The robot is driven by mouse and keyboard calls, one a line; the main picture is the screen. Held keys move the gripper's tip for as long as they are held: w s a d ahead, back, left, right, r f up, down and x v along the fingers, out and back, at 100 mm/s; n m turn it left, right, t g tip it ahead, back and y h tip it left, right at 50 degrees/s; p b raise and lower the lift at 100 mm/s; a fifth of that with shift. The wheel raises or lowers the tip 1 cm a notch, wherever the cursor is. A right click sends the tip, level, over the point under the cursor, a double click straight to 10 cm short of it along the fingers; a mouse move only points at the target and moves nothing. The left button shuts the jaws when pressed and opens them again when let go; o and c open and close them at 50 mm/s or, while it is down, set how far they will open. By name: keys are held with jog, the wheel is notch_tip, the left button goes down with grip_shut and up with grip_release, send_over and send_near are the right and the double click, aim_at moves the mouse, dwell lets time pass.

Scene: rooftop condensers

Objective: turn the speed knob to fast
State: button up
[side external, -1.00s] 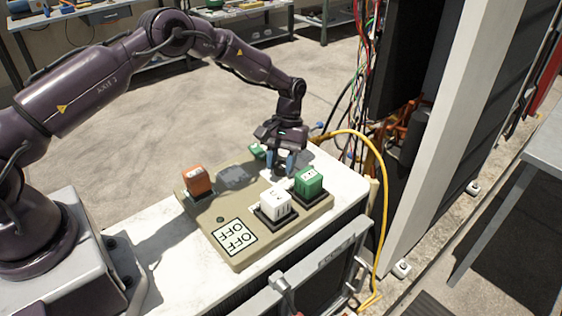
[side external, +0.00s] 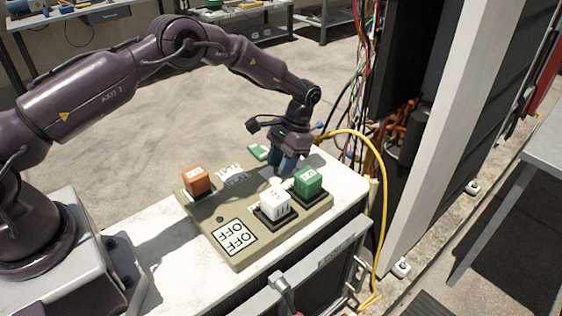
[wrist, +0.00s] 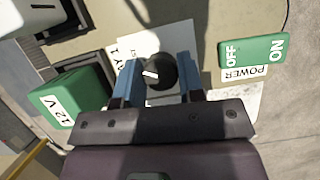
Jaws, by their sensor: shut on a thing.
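A round black knob (wrist: 160,72) with a white pointer mark sits on a white label plate in the wrist view. The pointer points left in that view. The label's print is partly covered and I cannot read the speed marks. My gripper (wrist: 158,78) has its two blue fingers on either side of the knob, shut on it. In the side view my gripper (side external: 285,166) reaches down to the far right part of the beige panel (side external: 222,206), and its fingers hide the knob there.
A green 12 V block (side external: 308,180) and a white block (side external: 275,202) stand close in front of my gripper. An orange block (side external: 196,180) stands at the panel's left. A green POWER switch plate (wrist: 252,52) lies beside the knob. A yellow cable (side external: 381,190) hangs at the right.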

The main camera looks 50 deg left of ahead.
jog(key=shift+w+r, duration=0.1)
jog(key=o, duration=0.9)
jog(key=v, duration=1.2)
jog(key=shift+r, duration=0.45)
jog(key=shift+w, duration=0.1)
